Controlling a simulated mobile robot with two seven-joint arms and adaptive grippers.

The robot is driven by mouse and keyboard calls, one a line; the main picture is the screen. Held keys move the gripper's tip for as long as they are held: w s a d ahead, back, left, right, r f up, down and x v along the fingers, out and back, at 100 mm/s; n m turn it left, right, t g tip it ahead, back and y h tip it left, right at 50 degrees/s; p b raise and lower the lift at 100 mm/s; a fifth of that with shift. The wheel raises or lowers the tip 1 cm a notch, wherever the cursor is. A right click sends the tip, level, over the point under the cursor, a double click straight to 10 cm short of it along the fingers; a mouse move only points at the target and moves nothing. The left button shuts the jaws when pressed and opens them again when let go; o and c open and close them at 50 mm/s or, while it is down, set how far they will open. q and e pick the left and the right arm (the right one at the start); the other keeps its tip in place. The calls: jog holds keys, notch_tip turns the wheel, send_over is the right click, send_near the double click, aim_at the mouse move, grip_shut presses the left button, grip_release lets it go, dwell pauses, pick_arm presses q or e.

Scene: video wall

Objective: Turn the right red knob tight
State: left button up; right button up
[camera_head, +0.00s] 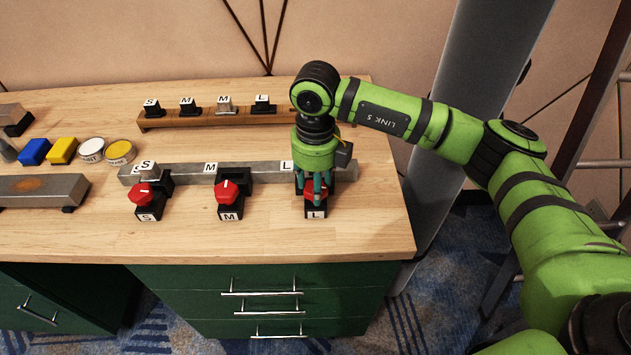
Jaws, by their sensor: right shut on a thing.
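Three red knobs stand in a row on black blocks marked S, M and L along a grey metal bar (191,174) on the wooden table. The right red knob (310,192), on the L block (316,214), is partly hidden under my right gripper (316,190). The gripper points down from above and its fingers are shut on this knob. The middle red knob (228,190) and the left red knob (142,195) stand free to the left. My left gripper is not in view.
A wooden rail (205,115) with small S, M, M and L pieces lies behind the bar. A blue block (34,151), a yellow block (62,150) and two round tins (120,151) sit at the left. The wooden tabletop (250,235) is clear in front of the knobs.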

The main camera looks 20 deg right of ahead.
jog(key=shift+f, duration=0.1)
jog(key=o, duration=1.1)
jog(key=shift+o, duration=0.2)
notch_tip(320, 180, up, 12)
